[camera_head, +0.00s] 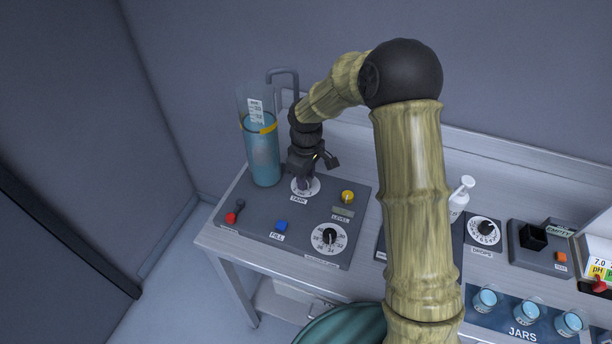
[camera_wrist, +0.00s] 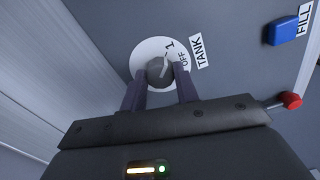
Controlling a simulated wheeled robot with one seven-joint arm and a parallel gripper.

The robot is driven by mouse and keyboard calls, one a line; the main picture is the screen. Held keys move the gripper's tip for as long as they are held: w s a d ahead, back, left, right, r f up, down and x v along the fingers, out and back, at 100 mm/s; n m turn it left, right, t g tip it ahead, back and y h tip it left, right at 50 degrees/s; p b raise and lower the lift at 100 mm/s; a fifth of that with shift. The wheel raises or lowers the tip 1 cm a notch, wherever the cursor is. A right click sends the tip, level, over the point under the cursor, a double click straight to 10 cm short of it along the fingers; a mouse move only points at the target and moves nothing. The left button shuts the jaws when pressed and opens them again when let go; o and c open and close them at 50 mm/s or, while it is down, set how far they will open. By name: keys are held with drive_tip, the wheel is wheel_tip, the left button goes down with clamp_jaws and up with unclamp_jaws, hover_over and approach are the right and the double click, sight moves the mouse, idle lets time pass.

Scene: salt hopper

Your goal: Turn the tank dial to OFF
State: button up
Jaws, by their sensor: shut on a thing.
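The tank dial (camera_wrist: 158,70) is a grey round knob on a white disc, beside a label reading TANK. The disc carries an OFF mark, and a pale pointer line shows on the knob. In the wrist view my gripper (camera_wrist: 160,80) has one finger on each side of the knob, shut on it. In the head view my gripper (camera_head: 304,182) comes down onto the dial's white disc (camera_head: 313,188) on the grey panel; the knob is mostly hidden there. I cannot tell for certain which mark the pointer faces.
Behind the dial stands a clear tank of blue liquid (camera_head: 263,158). On the same panel are a red-tipped lever (camera_head: 232,217), a blue FILL button (camera_head: 281,225), a yellow knob (camera_head: 347,196) and a numbered dial (camera_head: 329,237). Jars (camera_head: 525,312) stand at the right.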

drive_tip(key=m, duration=0.8)
drive_tip(key=shift+m, duration=0.3)
idle(0.4)
drive_tip(key=o, duration=1)
wheel_tip(320, 180, up, 18)
drive_tip(key=shift+f+b, duration=0.25)
drive_tip(key=shift+b, duration=0.3)
